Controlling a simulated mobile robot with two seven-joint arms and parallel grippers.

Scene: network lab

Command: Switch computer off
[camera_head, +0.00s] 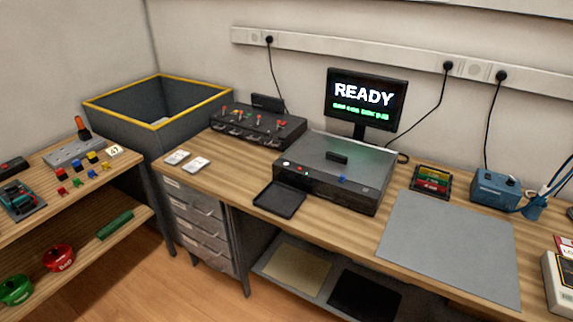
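The computer (330,190) is a flat dark grey case on the wooden bench. Its front face carries small red, white and green dots (295,167) at the left and a blue part (343,179) at the right. A black handle-like piece (337,158) sits on its lid. The monitor (366,98) behind it is lit, with READY in white and a green line of text below. Neither of my grippers is in view.
A black tray (279,198) lies in front of the computer. A black box with levers (257,125) stands at its left, a grey mat (450,247) at its right. A yellow-rimmed bin (160,125) and a wooden shelf (60,214) stand at the left. Cables run to the wall sockets.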

